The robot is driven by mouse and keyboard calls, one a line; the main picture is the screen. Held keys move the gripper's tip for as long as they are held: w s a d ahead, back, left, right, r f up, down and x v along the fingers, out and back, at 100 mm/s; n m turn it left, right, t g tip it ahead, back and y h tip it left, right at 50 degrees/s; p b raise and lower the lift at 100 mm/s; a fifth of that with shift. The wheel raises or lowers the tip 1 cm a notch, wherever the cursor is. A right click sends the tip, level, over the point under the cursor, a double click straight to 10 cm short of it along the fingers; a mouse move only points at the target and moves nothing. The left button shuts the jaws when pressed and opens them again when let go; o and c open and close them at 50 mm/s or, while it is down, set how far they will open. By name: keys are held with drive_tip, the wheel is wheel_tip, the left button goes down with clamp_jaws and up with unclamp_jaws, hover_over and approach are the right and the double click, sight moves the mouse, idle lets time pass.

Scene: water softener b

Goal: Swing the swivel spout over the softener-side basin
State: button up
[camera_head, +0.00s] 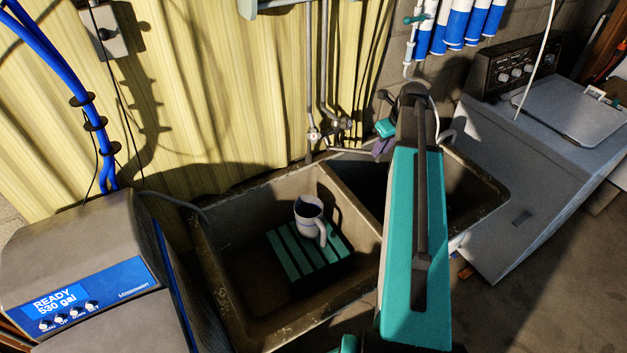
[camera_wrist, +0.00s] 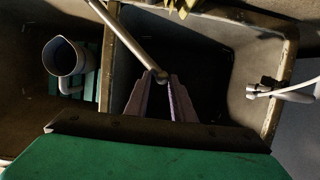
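The metal swivel spout (camera_wrist: 136,45) runs from the top of the wrist view down to the right, past the divider, with its tip over the right basin. In the head view the spout (camera_head: 348,151) reaches right from the wall taps (camera_head: 330,130). My gripper (camera_wrist: 160,79) has its two purple fingers apart, one on each side of the spout tip; whether they touch it I cannot tell. In the head view my gripper (camera_head: 380,150) is partly hidden by my arm. The softener-side basin (camera_head: 222,235) is the left one, beside the softener (camera_head: 85,265).
A mug (camera_head: 310,216) stands on a green slatted rack (camera_head: 300,262) in the left basin. The right basin (camera_head: 470,190) is partly hidden by my arm. A washing machine (camera_head: 545,140) stands at the right. A hose end (camera_wrist: 265,88) hangs over the right basin's rim.

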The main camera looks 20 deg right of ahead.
drive_tip(key=shift+s+f, duration=0.2)
drive_tip(key=shift+f, duration=0.5)
drive_tip(key=shift+s+a+f, duration=0.1)
drive_tip(key=shift+s+a, duration=0.45)
drive_tip(key=shift+w+a+f, duration=0.1)
drive_tip(key=shift+f, duration=0.1)
drive_tip(key=shift+s+a+r+p, duration=0.2)
drive_tip(key=shift+s+a+p, duration=0.1)
drive_tip(key=shift+s+a, duration=0.2)
drive_tip(key=shift+s+a+r+p, duration=0.2)
drive_tip(key=shift+s+a+p, duration=0.05)
drive_tip(key=shift+s+a, duration=0.2)
drive_tip(key=shift+a, duration=0.1)
drive_tip(key=shift+s+a+p, duration=0.25)
drive_tip(key=shift+s+a, duration=0.5)
drive_tip(key=shift+a, duration=0.25)
drive_tip(key=shift+s+a+p, duration=0.25)
drive_tip(key=shift+s+a, duration=0.45)
drive_tip(key=shift+a, duration=0.3)
drive_tip(key=shift+c, duration=0.5)
drive_tip(key=shift+f, duration=0.1)
